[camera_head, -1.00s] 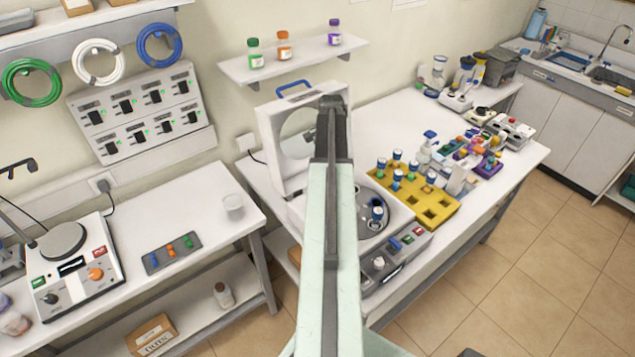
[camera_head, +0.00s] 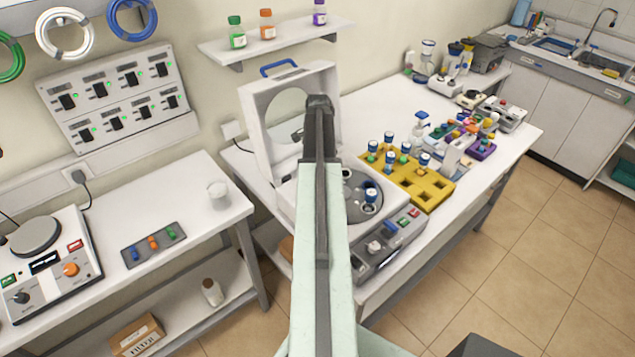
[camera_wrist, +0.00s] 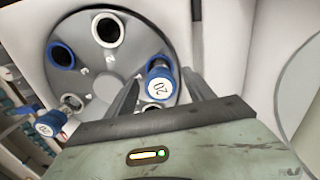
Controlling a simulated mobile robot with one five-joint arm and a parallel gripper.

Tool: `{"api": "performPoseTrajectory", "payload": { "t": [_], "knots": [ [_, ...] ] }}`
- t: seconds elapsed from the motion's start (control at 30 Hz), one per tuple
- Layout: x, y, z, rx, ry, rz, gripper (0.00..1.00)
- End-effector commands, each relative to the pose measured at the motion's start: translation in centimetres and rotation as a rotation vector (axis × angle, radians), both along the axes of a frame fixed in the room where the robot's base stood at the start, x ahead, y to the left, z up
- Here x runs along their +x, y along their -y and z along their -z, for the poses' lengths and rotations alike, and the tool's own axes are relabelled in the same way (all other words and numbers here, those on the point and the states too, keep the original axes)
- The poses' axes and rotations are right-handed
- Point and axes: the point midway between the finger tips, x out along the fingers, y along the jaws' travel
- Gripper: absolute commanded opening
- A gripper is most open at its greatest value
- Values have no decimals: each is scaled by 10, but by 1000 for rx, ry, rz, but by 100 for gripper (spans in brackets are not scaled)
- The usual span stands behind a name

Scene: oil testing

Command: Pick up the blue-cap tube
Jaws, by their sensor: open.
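A blue-cap tube stands in the round rotor of the open centrifuge (camera_head: 288,205); its cap (camera_head: 370,194) shows in the head view just right of my arm. In the wrist view a blue cap marked 20 (camera_wrist: 158,85) sits in the dark rotor (camera_wrist: 105,75). My gripper (camera_wrist: 160,78) is open, with one finger on each side of that cap in the picture; I cannot tell whether they touch it. Another blue cap (camera_wrist: 50,123) lies at the lower left of the wrist view. My arm hides part of the centrifuge and my fingers in the head view.
A yellow rack (camera_head: 432,195) with several blue-cap tubes stands right of the centrifuge. The raised lid (camera_head: 262,125) stands behind the rotor. A grey control box (camera_head: 385,250) is in front. Bottles and racks crowd the bench's far right.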

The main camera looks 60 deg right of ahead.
Motion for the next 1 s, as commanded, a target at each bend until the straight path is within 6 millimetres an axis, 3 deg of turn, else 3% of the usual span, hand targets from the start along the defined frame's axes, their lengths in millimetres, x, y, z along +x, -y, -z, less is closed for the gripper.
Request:
{"api": "performPoseTrajectory", "payload": {
  "t": [0.13,0.3,0.37,0.67,0.87,1.0],
  "knots": [
    [0,0,-2,0,0,-1,59],
    [1,0,-2,0,0,-1,12],
    [1,-1,-2,0,0,-1,0],
    [1,-1,-6,0,0,-2,0],
    [1,-1,-34,0,0,-3,0],
    [2,-1,-65,0,0,-3,0]
  ]
}}
